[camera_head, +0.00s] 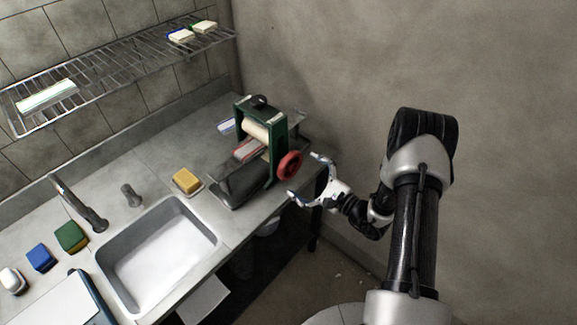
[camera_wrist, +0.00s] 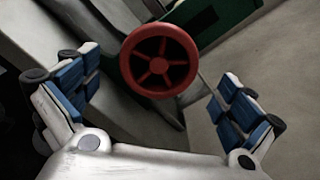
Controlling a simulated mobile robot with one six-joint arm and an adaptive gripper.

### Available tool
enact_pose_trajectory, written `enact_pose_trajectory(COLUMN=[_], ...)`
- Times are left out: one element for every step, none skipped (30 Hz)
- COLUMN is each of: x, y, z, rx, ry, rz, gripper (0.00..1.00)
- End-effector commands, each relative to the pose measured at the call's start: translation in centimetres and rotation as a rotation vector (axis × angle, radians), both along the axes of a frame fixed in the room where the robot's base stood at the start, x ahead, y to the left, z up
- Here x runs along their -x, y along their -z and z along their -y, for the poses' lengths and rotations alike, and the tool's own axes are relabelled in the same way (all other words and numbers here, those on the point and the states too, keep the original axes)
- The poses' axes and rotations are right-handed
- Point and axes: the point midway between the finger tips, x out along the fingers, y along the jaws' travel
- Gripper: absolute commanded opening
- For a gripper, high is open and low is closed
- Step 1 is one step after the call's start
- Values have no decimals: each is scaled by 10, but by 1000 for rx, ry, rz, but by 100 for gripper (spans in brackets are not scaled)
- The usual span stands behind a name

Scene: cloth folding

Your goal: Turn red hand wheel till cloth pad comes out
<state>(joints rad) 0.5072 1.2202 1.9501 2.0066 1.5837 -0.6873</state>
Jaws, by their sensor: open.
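The red hand wheel (camera_head: 289,166) is on the right side of the green-framed roller machine (camera_head: 272,148) on the counter. In the wrist view the red hand wheel (camera_wrist: 158,61) faces me, with its spokes showing, ahead of and between my open fingers. My gripper (camera_head: 306,175) is open, to the right of the wheel and apart from it; its blue finger pads also show in the wrist view (camera_wrist: 158,92). A striped red and white cloth piece (camera_head: 249,148) lies at the machine's rollers. I cannot tell how far the cloth pad is through.
A metal sink (camera_head: 160,250) and faucet (camera_head: 78,205) are at the left. A yellow sponge (camera_head: 186,180) lies beside the machine, with blue (camera_head: 40,257) and green (camera_head: 71,237) blocks farther left. A wire shelf (camera_head: 120,75) hangs above. Open floor lies right of the counter.

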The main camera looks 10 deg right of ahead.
Motion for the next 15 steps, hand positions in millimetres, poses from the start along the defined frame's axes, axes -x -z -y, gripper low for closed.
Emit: enact_pose_trajectory(x=[-9,-13,-20,-24,-28,-32,-36,-39,-42,-44,-45,-47,-48,-49,-49], y=[1,1,1,1,0,0,0,0,0,0,0,0,0,0,0], z=[-9,-12,-16,-19,-22,-25,-27,-29,-31,-32,-33,-35,-35,-36,-36], rx=[1,2,2,2,2,2,1,1,1,1,1,2,2,1,0], ry=[-6,-6,-5,-5,-5,-4,-4,-4,-3,-2,-2,-2,-2,-2,-1], rz=[2,2,2,1,1,1,2,2,1,0,0,0,0,-1,0], gripper=[100,100,100,100,100,100,100,100,100,100,100,100,100,100,100])
